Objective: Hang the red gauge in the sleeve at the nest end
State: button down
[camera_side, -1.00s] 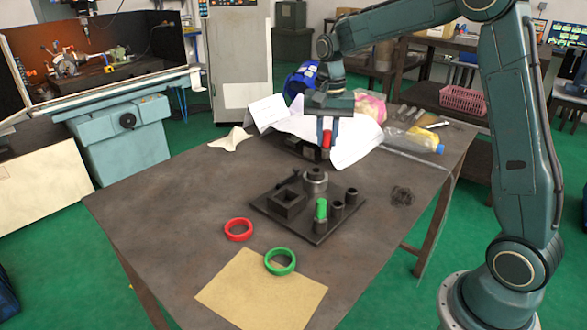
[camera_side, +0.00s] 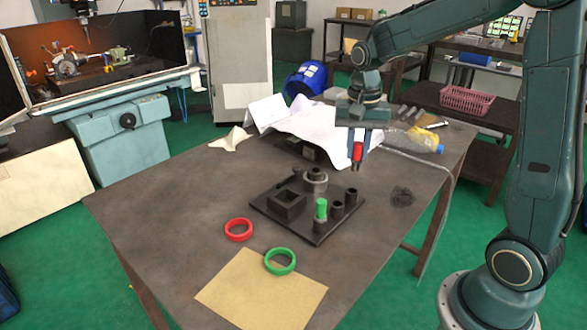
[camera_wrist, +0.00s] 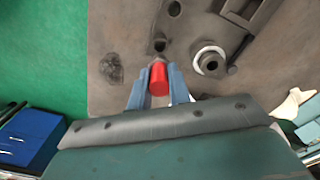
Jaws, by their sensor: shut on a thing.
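The red gauge (camera_side: 357,152) hangs upright between the fingers of my gripper (camera_side: 358,158), above the table by the far right corner of the dark fixture plate (camera_side: 270,212). In the wrist view the red gauge (camera_wrist: 159,79) sits between both fingers, just short of an open sleeve (camera_wrist: 160,45). The plate carries a row of sleeves: an empty far one (camera_side: 351,197), an empty middle one (camera_side: 337,211), and a near one (camera_side: 320,226) with a green gauge (camera_side: 321,208) in it. A square nest (camera_side: 287,204) and a round chuck (camera_side: 314,182) stand left of the row.
A red ring (camera_side: 238,230) and a green ring (camera_side: 280,261) lie at the front, the green one at the edge of a tan sheet (camera_side: 262,293). A dark wiry tangle (camera_side: 402,195) lies right of the plate. White paper (camera_side: 300,128) and a bottle (camera_side: 420,142) lie behind.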

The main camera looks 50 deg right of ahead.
aim_at(355, 170)
jog(key=shift+f, duration=0.25)
jog(key=shift+f, duration=2.4)
jog(key=shift+f, duration=1.6)
jog(key=c, duration=1.2)
grip_release()
jog(key=shift+r, duration=0.1)
notch_tip(355, 170, up, 14)
jog(key=shift+f, duration=0.2)
